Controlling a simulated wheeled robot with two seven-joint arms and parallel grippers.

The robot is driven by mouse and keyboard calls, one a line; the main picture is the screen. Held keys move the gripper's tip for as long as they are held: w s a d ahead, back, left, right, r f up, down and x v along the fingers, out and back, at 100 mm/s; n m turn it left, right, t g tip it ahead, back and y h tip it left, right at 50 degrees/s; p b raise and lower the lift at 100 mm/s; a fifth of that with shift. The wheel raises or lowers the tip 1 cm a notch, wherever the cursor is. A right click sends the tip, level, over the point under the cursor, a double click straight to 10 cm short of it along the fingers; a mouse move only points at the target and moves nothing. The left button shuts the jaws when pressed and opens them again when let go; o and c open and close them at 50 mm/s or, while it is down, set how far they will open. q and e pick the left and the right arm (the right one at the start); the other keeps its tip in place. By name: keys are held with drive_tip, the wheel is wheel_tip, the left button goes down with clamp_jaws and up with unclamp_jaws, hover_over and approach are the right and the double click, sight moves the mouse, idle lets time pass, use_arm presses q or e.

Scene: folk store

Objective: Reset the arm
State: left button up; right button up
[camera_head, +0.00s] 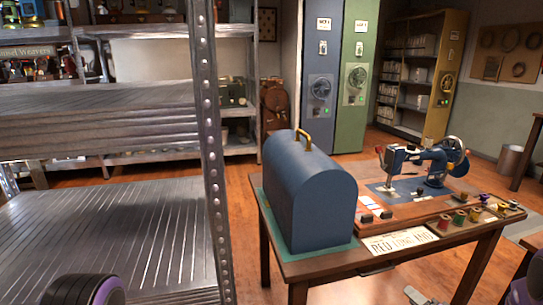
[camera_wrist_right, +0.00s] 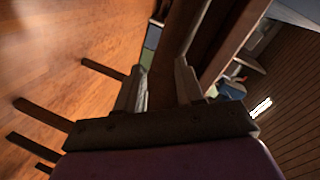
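My right gripper (camera_head: 420,297) shows only as grey finger parts at the bottom edge of the head view, below the front of the wooden table (camera_head: 375,262). In the right wrist view my right gripper (camera_wrist_right: 158,85) has its two fingers apart. A dark wooden bar shows between and beyond them, possibly a table leg. I cannot tell how close it is, and nothing appears held. Purple and black parts of my arms show at the bottom left and bottom right corners of the head view. My left gripper is out of view.
The table holds a blue domed case (camera_head: 312,200), a blue sewing machine (camera_head: 432,165), several thread spools and a lettered sign (camera_head: 397,241). A metal shelf rack (camera_head: 110,235) with a tall post stands close at left. Lockers (camera_head: 357,75) stand behind. Some wooden floor is clear.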

drive_tip(key=s+a+f+n+g+h+p, duration=0.1)
drive_tip(key=s+a+f+g+h+p, duration=0.2)
drive_tip(key=s, duration=0.6)
drive_tip(key=s+a+f+g+h+p, duration=0.2)
drive_tip(key=s+a+f+g, duration=0.25)
drive_tip(key=s, duration=0.45)
drive_tip(key=s+a+n+g+p, duration=0.1)
drive_tip(key=s+a+g+p, duration=0.1)
drive_tip(key=s, duration=0.6)
drive_tip(key=s+a+r+n+g+h+p, duration=0.1)
drive_tip(key=s+a+g, duration=0.1)
drive_tip(key=s, duration=0.7)
drive_tip(key=shift+a+r+p, duration=0.3)
drive_tip(key=shift+a+p, duration=0.05)
drive_tip(key=shift+a, duration=0.05)
drive_tip(key=shift+g, duration=0.25)
